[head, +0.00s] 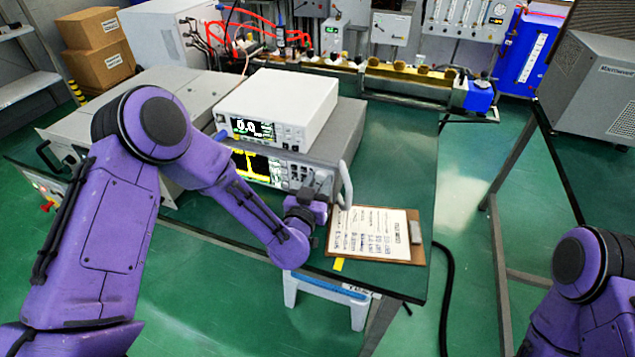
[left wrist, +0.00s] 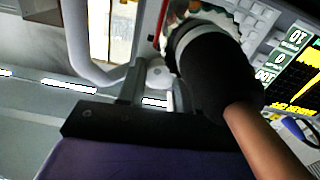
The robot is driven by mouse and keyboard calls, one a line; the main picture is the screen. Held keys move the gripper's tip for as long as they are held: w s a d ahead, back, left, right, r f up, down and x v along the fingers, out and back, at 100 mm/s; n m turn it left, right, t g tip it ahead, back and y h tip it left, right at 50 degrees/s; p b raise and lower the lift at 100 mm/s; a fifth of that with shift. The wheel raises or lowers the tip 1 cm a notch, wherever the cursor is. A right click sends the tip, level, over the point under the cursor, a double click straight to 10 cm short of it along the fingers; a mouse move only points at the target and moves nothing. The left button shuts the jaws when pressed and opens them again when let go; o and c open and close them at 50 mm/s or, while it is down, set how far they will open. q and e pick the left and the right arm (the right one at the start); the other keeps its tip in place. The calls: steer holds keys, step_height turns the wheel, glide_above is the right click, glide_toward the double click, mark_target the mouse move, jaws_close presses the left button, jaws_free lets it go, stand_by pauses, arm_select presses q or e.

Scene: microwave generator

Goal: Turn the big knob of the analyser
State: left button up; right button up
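The analyser (head: 312,172) is the lower grey instrument on the green table, with a yellow-trace screen (head: 258,168) on its front. My left gripper (head: 314,198) is at the right part of that front; its fingers are hidden in the head view. In the left wrist view the two dark fingers (left wrist: 157,82) stand apart, with a small pale round part between or behind them. A large black cylinder with a grey ring (left wrist: 203,62) and a brown stem crosses beside the fingers. I cannot tell the big knob clearly, or whether the fingers touch it. My right gripper is out of view.
A white instrument (head: 280,105) reading 0.0 sits on the analyser. A pale handle (head: 346,186) stands out at the analyser's right end. A clipboard with paper (head: 416,250) lies right of my gripper. A stool (head: 322,287) is under the table's front edge.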

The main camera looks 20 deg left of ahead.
arm_select(q)
steer(key=shift+c, duration=0.6)
steer(key=shift+m, duration=0.3)
steer(key=m+b, duration=0.1)
steer(key=m, duration=0.2)
steer(key=shift+m, duration=0.3)
steer(key=shift+m+b, duration=0.35)
steer(key=shift+m, duration=1.35)
steer(key=o, duration=1)
steer(key=shift+o, duration=0.2)
